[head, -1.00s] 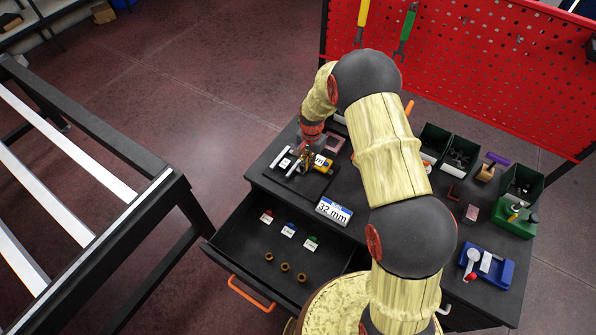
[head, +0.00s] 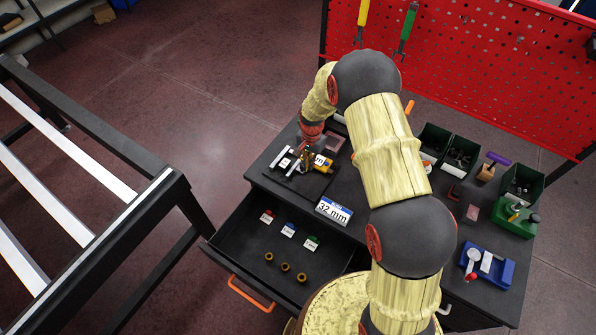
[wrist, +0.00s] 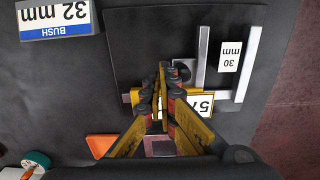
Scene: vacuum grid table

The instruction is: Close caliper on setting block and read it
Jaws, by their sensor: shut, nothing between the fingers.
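The caliper lies on a black mat (wrist: 130,20), its grey jaws (wrist: 202,58) reaching across in the wrist view. The white setting block marked 30 mm (wrist: 230,56) sits between the two jaws, close to the right one, with a dark gap to the left one. The caliper's display (wrist: 204,104) shows a 5 and a 7; the rest of the reading is hidden by my finger. My gripper (wrist: 164,70) is shut and empty, fingers together, over the mat beside the left jaw. In the head view my gripper (head: 306,152) is at the caliper, small and partly hidden.
A sign reading 32 mm (head: 334,211) stands on the table. An open drawer (head: 240,251) holds several bushes and small labels. Dark bins (head: 461,153), a green box (head: 513,219) and a blue tray (head: 487,267) stand right. A red pegboard (head: 470,70) rises behind.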

